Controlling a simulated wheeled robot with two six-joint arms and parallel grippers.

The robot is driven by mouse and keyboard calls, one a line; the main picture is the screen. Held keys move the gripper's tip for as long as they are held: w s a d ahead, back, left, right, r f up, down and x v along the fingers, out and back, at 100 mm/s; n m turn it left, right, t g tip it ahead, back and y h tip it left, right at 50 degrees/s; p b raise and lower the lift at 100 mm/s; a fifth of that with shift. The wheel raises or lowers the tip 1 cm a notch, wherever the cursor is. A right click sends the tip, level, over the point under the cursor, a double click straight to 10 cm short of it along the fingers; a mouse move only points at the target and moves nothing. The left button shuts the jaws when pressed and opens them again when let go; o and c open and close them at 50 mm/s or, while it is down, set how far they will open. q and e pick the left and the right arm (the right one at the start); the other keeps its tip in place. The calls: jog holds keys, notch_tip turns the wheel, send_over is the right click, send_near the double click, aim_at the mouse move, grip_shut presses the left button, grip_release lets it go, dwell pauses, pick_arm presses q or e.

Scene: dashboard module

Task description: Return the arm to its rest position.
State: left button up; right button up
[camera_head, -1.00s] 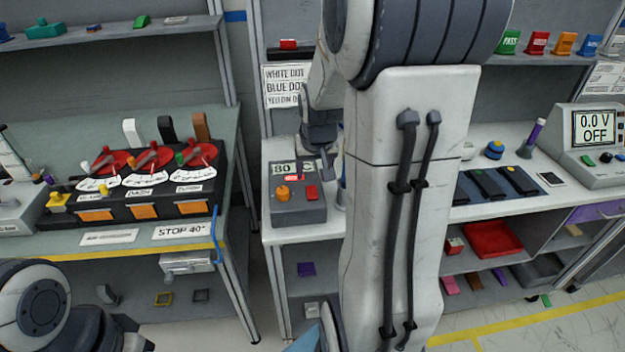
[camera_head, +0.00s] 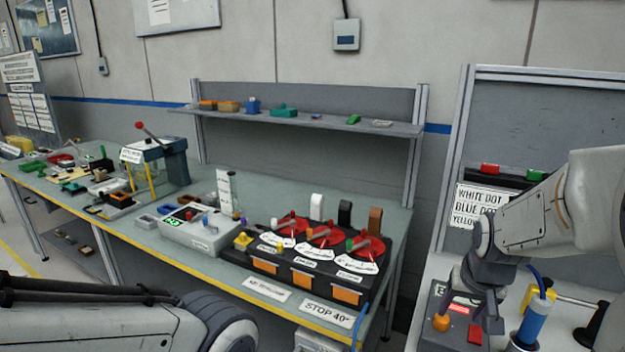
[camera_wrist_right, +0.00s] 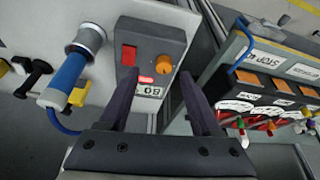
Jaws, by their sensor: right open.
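My right arm comes in at the right of the head view. Its gripper (camera_head: 478,300) is over the small grey control box (camera_head: 446,335) with an orange knob (camera_head: 441,322) and a red switch (camera_head: 475,334). In the right wrist view the open gripper (camera_wrist_right: 158,80) has empty space between its two dark fingers. Beyond them is the grey box (camera_wrist_right: 150,40), with its orange knob, red switch and lit red indicator. I cannot tell whether the fingers touch the box. My left arm's links cross the lower left of the head view; its gripper is out of view.
A blue cylindrical tool (camera_head: 531,322) with a cable stands right of the box, close to my right arm. The left bench holds a panel with red dials (camera_head: 325,243), a white meter box (camera_head: 196,230) and a press (camera_head: 160,160). A shelf (camera_head: 300,118) is above.

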jog(key=s+a+n+y, duration=0.2)
jog(key=a+n, duration=0.2)
jog(key=a, duration=0.8)
jog(key=s+a+f+n+g, duration=0.1)
jog(key=s+a+n+g, duration=0.2)
jog(key=s+a+n, duration=0.5)
jog(key=s+a, duration=0.6)
jog(key=s, duration=0.3)
jog(key=shift+s+a+f+g+y, duration=0.2)
jog(key=shift+a+g+y, duration=0.1)
jog(key=shift+g, duration=0.1)
